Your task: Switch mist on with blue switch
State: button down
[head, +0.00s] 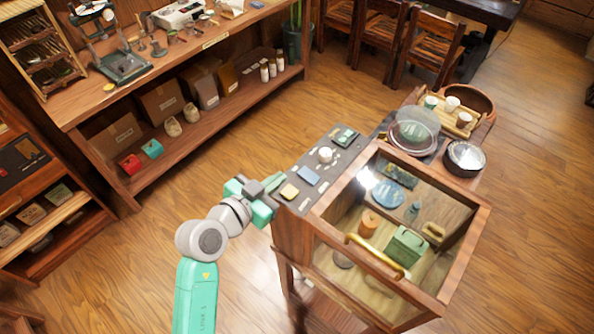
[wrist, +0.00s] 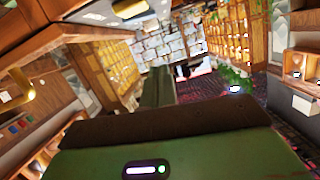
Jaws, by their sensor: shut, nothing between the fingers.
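The blue switch (head: 308,175) is a flat blue square on the dark control panel (head: 300,203) along the left edge of a glass-topped wooden cabinet (head: 463,243). A yellow square switch (head: 289,191) sits beside it at the near left, and a white knob (head: 325,155) lies beyond it. My gripper (head: 272,183) is shut and empty at the panel's left edge, near the yellow switch and apart from the blue one. In the wrist view, green gripper parts (wrist: 158,88) show, but no switch is visible.
A green switch (head: 345,137) is at the panel's far end. The cabinet's brass handle (head: 375,257) stands out in front. A long wooden shelf (head: 190,62) is at the upper left, with open floor between.

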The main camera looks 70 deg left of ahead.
send_over(297, 180)
jog(key=shift+w+d+f+p, duration=0.1)
jog(key=shift+w+f+p, duration=0.1)
jog(key=shift+f, duration=0.35)
jog(key=shift+w+d+f+p, duration=0.1)
jog(key=shift+f+p, duration=0.1)
jog(key=shift+f, duration=0.3)
jog(key=f, duration=0.3)
jog(key=shift+s+a, duration=0.1)
jog(key=shift+s, duration=0.2)
jog(key=shift+a+f, duration=0.1)
jog(key=shift+f, duration=0.35)
